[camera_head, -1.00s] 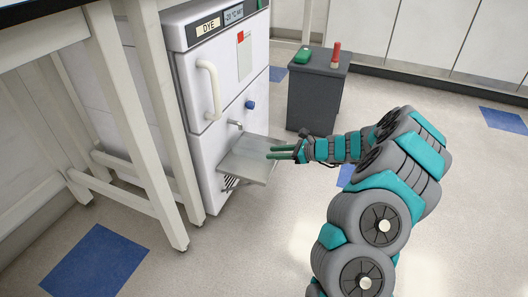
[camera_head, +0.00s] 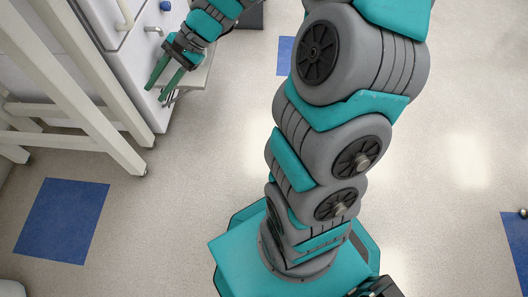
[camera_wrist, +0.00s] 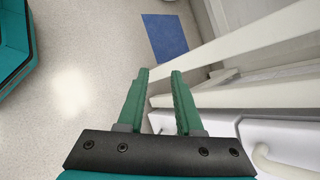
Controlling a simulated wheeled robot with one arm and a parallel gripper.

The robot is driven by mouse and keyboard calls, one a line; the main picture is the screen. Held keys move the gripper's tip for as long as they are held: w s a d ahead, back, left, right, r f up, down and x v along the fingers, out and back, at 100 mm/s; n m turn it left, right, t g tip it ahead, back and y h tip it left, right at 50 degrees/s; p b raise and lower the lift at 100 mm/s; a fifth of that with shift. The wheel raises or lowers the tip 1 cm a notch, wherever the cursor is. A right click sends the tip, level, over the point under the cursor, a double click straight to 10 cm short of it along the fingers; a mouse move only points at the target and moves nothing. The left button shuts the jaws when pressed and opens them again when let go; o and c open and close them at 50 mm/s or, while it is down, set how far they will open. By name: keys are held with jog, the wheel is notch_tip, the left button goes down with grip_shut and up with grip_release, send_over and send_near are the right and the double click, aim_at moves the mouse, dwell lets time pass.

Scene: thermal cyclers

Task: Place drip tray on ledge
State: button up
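The drip tray (camera_head: 198,77), a flat grey metal plate, sticks out from the front of the white freezer (camera_head: 128,60) in the head view. It lies below a small metal tap (camera_head: 153,30). My gripper (camera_head: 156,92) partly covers it, so I cannot tell exactly how the tray rests on the ledge. My gripper's two green fingers are apart with nothing between them. They point down and left, near the tray's left side and the freezer front. In the wrist view the gripper (camera_wrist: 160,72) is open and empty; I cannot make out the tray there.
White bench legs (camera_head: 100,110) stand left of the freezer. A blue knob (camera_head: 165,5) is above the tap. The freezer's handle (camera_wrist: 268,160) shows in the wrist view. Blue floor squares (camera_head: 62,220) lie flat. The floor right of the freezer is mostly clear.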

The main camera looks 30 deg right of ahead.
jog(key=s+n+g+h, duration=0.2)
jog(key=s+n+h, duration=0.3)
jog(key=s, duration=1)
jog(key=s+d+n+h, duration=0.5)
jog(key=s+d, duration=0.6)
jog(key=s, duration=0.2)
